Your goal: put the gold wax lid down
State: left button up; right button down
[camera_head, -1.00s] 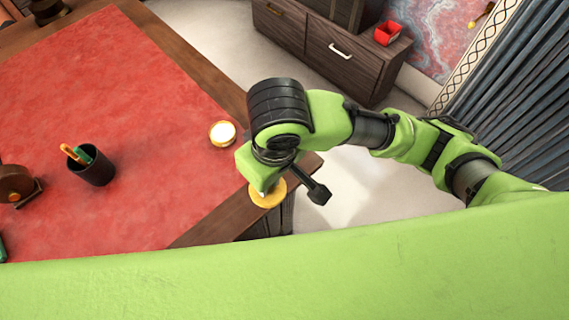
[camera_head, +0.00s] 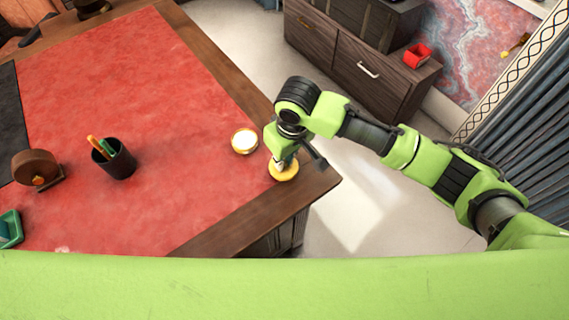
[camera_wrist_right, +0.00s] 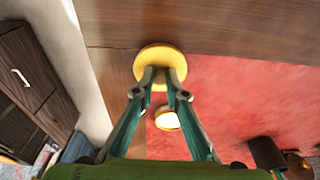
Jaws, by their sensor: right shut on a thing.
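The gold wax lid (camera_head: 284,172) is a round yellow disc over the wooden border near the desk's right corner. My right gripper (camera_head: 283,160) is above it and shut on its raised middle. In the right wrist view the lid (camera_wrist_right: 160,56) lies at the fingertips of the right gripper (camera_wrist_right: 160,78). I cannot tell whether the lid touches the desk. A gold tin with white wax (camera_head: 244,141) stands open on the red leather beside it, apart from the lid; it also shows in the right wrist view (camera_wrist_right: 167,121). My left gripper is out of view.
On the red desk top (camera_head: 170,110) stand a black pen cup (camera_head: 115,160) and a brown wooden object (camera_head: 36,169), with a green tray (camera_head: 10,228) at the left. The leather between cup and tin is clear. The wooden edge (camera_head: 250,222) is close to the lid.

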aim_at(288, 172)
jog(key=shift+s+f, duration=0.1)
jog(key=shift+f, duration=1.2)
jog(key=c, duration=2)
grip_release()
jog(key=shift+f, duration=0.1)
jog(key=r, duration=0.4)
jog(key=s+r, duration=0.1)
jog(key=r, duration=0.3)
jog(key=d+r, duration=0.1)
jog(key=r, duration=0.3)
jog(key=shift+s+r, duration=0.1)
jog(key=shift+s, duration=0.15)
